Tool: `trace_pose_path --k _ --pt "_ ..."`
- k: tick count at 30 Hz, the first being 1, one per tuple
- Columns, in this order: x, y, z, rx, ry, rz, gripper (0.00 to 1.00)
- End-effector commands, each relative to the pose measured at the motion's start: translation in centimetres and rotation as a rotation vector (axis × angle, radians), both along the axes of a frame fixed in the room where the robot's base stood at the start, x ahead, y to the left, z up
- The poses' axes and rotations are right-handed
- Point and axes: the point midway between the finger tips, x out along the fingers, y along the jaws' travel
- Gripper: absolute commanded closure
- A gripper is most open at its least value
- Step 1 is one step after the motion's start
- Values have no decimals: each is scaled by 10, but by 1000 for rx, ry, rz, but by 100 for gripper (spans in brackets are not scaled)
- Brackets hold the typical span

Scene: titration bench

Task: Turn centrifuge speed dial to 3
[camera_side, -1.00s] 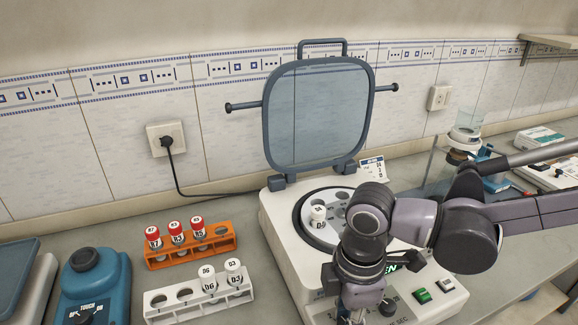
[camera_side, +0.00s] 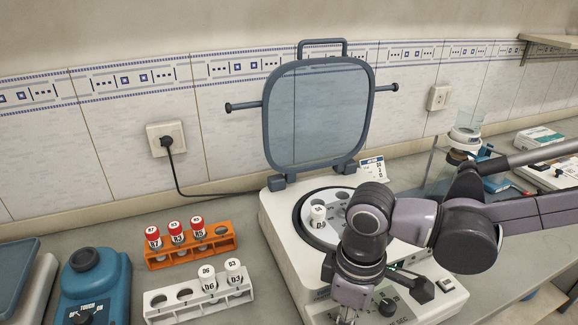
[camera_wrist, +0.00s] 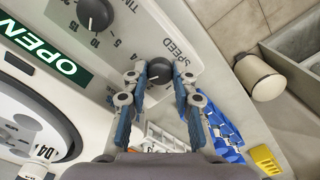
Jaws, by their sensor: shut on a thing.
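The centrifuge (camera_side: 290,262) is a white box with its clear lid (camera_side: 318,115) raised. In the wrist view, the dark round speed dial (camera_wrist: 159,69) sits beside the word SPEED. My gripper (camera_wrist: 160,82) is shut on this dial, one finger on either side. In the side view my gripper (camera_side: 345,317) is at the panel's front, at the picture's bottom edge, and the arm hides the speed dial.
The time dial (camera_wrist: 97,14) is nearby on the panel, beside a green OPEN display (camera_wrist: 40,48). A capped tube (camera_side: 318,215) stands in the rotor. Orange (camera_side: 190,255) and white (camera_side: 190,312) tube racks and a blue mixer (camera_side: 95,285) stand to the left.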

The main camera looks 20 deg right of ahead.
Motion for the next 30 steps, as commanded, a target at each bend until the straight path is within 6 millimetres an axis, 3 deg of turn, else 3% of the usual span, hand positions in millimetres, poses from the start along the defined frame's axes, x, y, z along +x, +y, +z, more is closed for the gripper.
trace_pose_path --k 11,12,14,25,30 --pt "-1 -1 -1 -1 1 -5 100" --pt "-1 -1 -1 -1 1 -5 68" --pt "-1 -1 -1 -1 1 -4 50" --pt "0 0 2 0 0 -4 50" --pt "0 0 16 0 0 -4 50"
